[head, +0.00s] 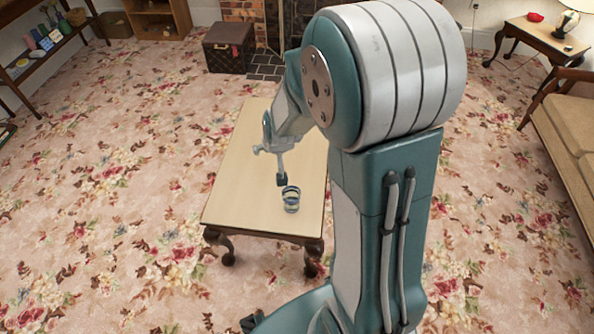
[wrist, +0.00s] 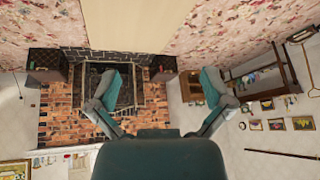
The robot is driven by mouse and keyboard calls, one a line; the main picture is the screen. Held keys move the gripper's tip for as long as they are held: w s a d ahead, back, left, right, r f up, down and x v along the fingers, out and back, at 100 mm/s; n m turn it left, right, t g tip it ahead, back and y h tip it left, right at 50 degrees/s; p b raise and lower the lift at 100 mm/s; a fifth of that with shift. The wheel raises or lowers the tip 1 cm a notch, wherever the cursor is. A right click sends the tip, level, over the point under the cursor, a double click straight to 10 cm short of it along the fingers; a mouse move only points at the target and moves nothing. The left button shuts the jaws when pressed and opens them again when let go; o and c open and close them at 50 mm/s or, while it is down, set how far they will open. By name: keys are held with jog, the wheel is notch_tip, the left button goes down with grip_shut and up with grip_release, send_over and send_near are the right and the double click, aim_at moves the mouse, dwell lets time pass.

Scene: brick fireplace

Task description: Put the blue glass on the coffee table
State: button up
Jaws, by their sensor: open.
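A small clear glass with a blue tint (head: 291,198) stands upright on the near end of the light wooden coffee table (head: 245,160). My gripper (head: 281,180) is just behind and above the glass in the head view; I cannot tell if they touch. In the wrist view my gripper (wrist: 160,82) has its two fingers wide apart with nothing between them. The glass does not show in that view. The bare table top (wrist: 140,22) shows there at the upper edge.
The rest of the table top is clear. A brown chest (head: 229,47) stands by the brick fireplace (head: 243,12). A shelf (head: 45,45) is at the left, and a side table (head: 545,38) and sofa (head: 570,120) at the right. Flowered carpet around the table is open.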

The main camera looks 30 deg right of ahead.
jog(key=s+a+r+n, duration=0.1)
jog(key=s+a+r, duration=0.1)
jog(key=s+r, duration=0.7)
jog(key=s+a+r+n, duration=0.1)
jog(key=s+a+r, duration=0.1)
jog(key=s+r, duration=0.8)
jog(key=s, duration=0.3)
jog(key=shift+s+n, duration=0.3)
jog(key=shift+s, duration=0.05)
jog(key=shift+a, duration=0.1)
